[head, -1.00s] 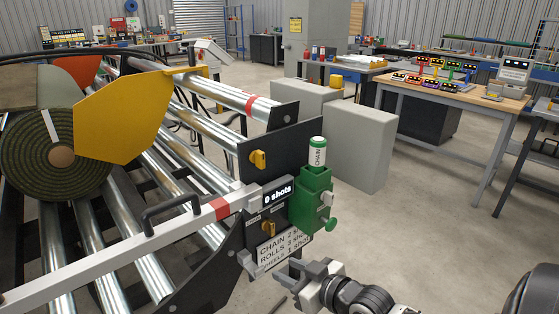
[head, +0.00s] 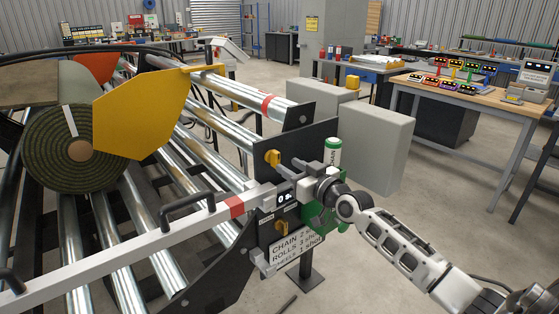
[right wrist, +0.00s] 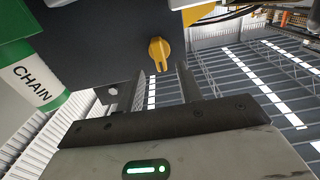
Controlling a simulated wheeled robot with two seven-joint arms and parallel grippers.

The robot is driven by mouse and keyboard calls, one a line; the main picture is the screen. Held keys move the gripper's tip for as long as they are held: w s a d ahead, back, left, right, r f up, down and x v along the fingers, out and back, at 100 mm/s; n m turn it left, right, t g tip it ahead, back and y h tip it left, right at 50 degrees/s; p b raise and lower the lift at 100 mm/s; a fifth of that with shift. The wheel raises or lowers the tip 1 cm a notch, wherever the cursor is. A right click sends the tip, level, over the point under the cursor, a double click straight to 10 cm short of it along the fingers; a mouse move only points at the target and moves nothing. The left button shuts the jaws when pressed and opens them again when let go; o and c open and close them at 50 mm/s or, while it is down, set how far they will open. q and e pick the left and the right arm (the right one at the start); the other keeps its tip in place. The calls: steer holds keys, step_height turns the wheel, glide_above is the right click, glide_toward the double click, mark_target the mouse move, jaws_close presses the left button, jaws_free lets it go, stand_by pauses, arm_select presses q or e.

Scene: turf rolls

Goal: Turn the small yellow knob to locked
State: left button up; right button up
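A yellow knob (head: 272,158) sits on the upper part of the black end plate of the roller machine. A second yellow knob (head: 281,226) is lower, under the shots display. I cannot tell which is the task's small one. My right gripper (head: 289,167) is open and empty, its fingertips just right of the upper knob. In the right wrist view, one yellow knob (right wrist: 158,53) stands beyond the two parted fingers (right wrist: 165,82), with a visible gap between knob and fingers. My left gripper is not in view.
A green holder with a white-and-green CHAIN canister (head: 333,152) is beside my right gripper, partly hidden by it. A silver bar with a black handle (head: 187,206) crosses in front of the rollers. Grey boxes (head: 376,145) stand behind.

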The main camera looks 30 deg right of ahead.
mark_target(279, 160)
steer(key=shift+w+a+b, duration=0.2)
steer(key=shift+w+b, duration=0.2)
steer(key=shift+w, duration=2.2)
jaws_close()
